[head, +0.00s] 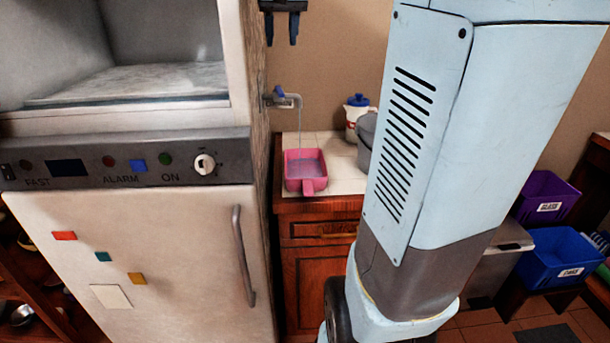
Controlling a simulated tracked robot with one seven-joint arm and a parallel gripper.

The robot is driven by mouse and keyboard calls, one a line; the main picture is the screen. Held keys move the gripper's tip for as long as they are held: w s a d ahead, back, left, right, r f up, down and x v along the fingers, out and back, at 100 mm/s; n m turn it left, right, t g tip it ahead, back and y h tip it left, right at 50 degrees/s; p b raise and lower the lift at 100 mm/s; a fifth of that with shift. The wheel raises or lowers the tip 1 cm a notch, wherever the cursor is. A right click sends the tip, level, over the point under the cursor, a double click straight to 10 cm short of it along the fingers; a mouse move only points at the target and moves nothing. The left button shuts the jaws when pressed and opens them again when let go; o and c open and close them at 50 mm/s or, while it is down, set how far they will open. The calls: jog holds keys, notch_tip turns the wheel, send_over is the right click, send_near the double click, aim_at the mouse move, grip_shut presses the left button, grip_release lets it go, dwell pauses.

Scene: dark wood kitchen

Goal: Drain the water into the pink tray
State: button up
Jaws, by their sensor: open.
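The pink tray (292,184) sits on the tiled counter, with its handle toward the front edge. A metal tap (275,101) with a blue handle (280,91) juts from the wall above it. A thin stream of water (299,122) falls from the spout toward the tray, and a greyish surface that looks like water shows inside. My gripper (283,37) is at the top of the head view, above the tap and apart from it. Its two dark fingers point down, open, with nothing between them.
A tall white fridge (150,255) stands close on the left of the tap. A white jug with a blue lid (355,113) and a grey pot (366,140) stand right of the tray. My arm hides part of the counter. Purple (546,192) and blue (561,255) bins stand at right.

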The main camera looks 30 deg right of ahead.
aim_at(279, 91)
jog(key=shift+c, duration=0.2)
jog(key=shift+d+f, duration=0.15)
jog(key=shift+c, duration=0.9)
jog(key=d+f+y, duration=0.1)
jog(key=d, duration=0.1)
jog(key=s+d+f+y, duration=0.1)
jog(key=d, duration=0.1)
jog(key=d+f+y, duration=0.1)
jog(key=d+f, duration=0.1)
jog(key=d, duration=0.1)
jog(key=shift+s+f+n+y, duration=0.1)
jog(key=shift+s+n+y, duration=0.05)
jog(key=shift+n+y, duration=0.2)
grip_shut()
jog(key=d+f+t+y, duration=0.1)
jog(key=d+t+y, duration=0.1)
jog(key=d, duration=0.3)
jog(key=w+a+f, duration=0.5)
jog(key=a+f, duration=0.2)
jog(key=f, duration=0.1)
jog(key=shift+a, duration=0.35)
jog(key=shift+w+d, duration=0.1)
jog(key=shift+d, duration=0.05)
